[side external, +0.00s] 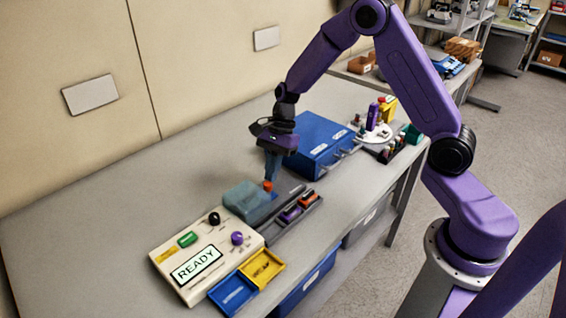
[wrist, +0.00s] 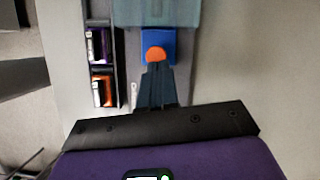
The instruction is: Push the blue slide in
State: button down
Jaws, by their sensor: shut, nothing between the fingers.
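The blue slide (wrist: 148,39) sticks out of a translucent teal housing (wrist: 157,12) in the wrist view. An orange knob (wrist: 156,53) stands on the slide. In the side view the knob (side external: 267,185) shows beside the teal housing (side external: 243,196), and the slide is mostly hard to make out. My gripper (wrist: 157,68) is shut and empty, with its fingertips right at the knob on the side away from the housing. In the side view my gripper (side external: 270,178) points down just behind the knob. I cannot tell whether the fingertips touch it.
A cream pump panel (side external: 206,256) reading READY stands beside the housing. A grey tray (side external: 300,210) with purple and orange cartridges lies alongside the slide. A blue case (side external: 318,140) stands behind my gripper. Yellow (side external: 262,268) and blue (side external: 233,293) bins sit at the front edge.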

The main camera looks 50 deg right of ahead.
jog(key=shift+a, duration=0.2)
jog(key=shift+d+r, duration=0.15)
jog(key=shift+r, duration=0.35)
jog(key=s+v, duration=0.1)
jog(key=v, duration=0.7)
jog(key=s+a+r+n+h, duration=0.1)
jog(key=s+a+r+n, duration=0.15)
jog(key=s+n, duration=0.5)
jog(key=s+a+r+n+h, duration=0.2)
jog(key=s+a+n, duration=0.2)
jog(key=s+n, duration=0.3)
jog(key=s+d+n+t+h, duration=0.1)
jog(key=s+d+n, duration=0.3)
jog(key=s+n, duration=1)
jog(key=shift+s+f, duration=0.2)
jog(key=shift+s, duration=0.45)
